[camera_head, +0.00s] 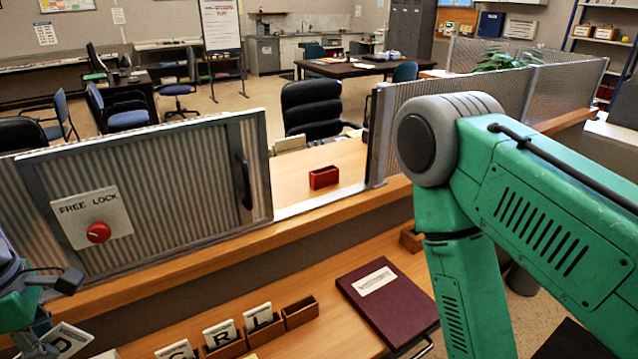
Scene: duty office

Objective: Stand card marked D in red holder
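The card marked D (69,341) is white with a black letter and shows tilted at the bottom left, partly cut off by the frame edge. My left gripper (42,336) is at its left edge and appears shut on it; the fingertips are partly hidden. The card is apart from the row of wooden holders. The small red holder (324,177) stands on the desk beyond the counter, in the gap between the metal screens, and looks empty. My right arm comes in from the right; its gripper is out of view.
Cards marked C (176,350), R (220,333) and L (258,317) stand in wooden holders, beside an empty wooden holder (300,312). A maroon binder (386,304) lies to their right. A ribbed panel with a FREE LOCK knob (98,232) and the wooden ledge (300,226) border the gap.

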